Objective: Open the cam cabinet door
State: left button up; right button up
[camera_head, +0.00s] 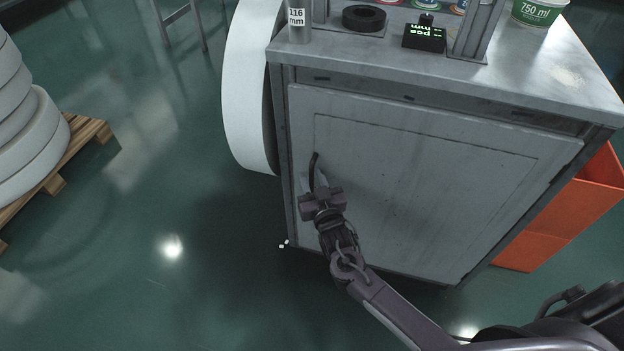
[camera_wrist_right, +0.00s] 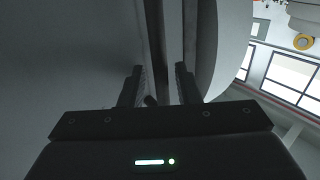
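The grey cabinet door (camera_head: 430,185) fills the front of the cabinet and looks shut in the head view. Its dark curved handle (camera_head: 314,168) stands upright near the door's left edge; its lower part is hidden by my right gripper. My right gripper (camera_head: 318,188) is at the handle, close to the door. In the right wrist view the two fingers (camera_wrist_right: 160,88) stand apart, with a small dark piece between them, likely the handle's end. I cannot tell whether either finger touches it. My left gripper is not in view.
The cabinet top (camera_head: 555,75) carries a black ring (camera_head: 364,18), a small display (camera_head: 425,37) and a green-white cup (camera_head: 538,11). A large white roll (camera_head: 247,90) stands beside the cabinet's left side. An orange bin (camera_head: 560,220) is at right.

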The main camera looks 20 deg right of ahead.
jog(key=shift+w, duration=0.2)
jog(key=shift+c, duration=0.4)
grip_shut()
jog(key=shift+s+a, duration=0.1)
